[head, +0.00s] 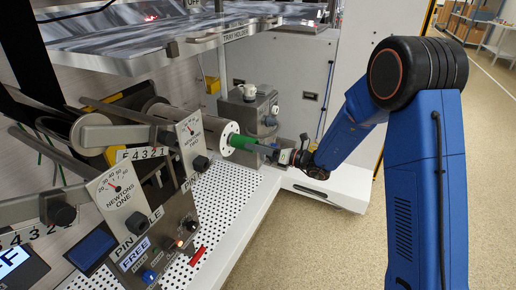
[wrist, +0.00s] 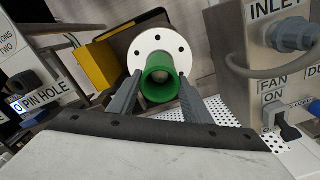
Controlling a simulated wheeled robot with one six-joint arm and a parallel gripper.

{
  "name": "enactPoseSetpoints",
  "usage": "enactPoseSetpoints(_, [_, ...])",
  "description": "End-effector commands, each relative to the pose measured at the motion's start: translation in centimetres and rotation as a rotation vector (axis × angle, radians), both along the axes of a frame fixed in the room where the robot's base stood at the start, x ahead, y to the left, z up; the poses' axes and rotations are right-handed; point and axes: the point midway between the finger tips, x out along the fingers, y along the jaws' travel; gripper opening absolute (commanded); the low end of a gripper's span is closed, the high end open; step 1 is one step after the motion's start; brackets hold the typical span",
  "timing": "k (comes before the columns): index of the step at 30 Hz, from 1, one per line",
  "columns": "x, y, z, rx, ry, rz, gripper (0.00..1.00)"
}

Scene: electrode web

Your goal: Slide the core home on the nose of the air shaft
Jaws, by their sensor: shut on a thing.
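The green core (head: 243,143) is a short hollow tube, seen nearly end-on in the wrist view (wrist: 152,92). My gripper (head: 270,151) is shut on it, with one finger on each side in the wrist view (wrist: 160,78). The air shaft ends in a white round flange (head: 228,131) with a ring of small holes, and this flange shows behind the core in the wrist view (wrist: 150,43). The core lies in front of the flange, roughly lined up with its middle. The shaft nose is hidden, and I cannot tell whether the core is around it or touches the flange.
A grey box (head: 247,108) labelled INLET in the wrist view (wrist: 275,62) stands close by on the right. Dial panels (head: 122,200) and a control box fill the near left. A white perforated deck (head: 225,190) lies below. A tray shelf (head: 150,55) hangs above.

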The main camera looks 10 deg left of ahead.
Motion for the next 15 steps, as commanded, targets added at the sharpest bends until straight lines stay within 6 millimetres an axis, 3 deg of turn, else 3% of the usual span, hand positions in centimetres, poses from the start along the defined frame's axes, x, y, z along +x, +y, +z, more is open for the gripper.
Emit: enactPoseSetpoints(15, [0.35, 0.98, -0.01, 0.0, 0.0, 0.0, 0.18])
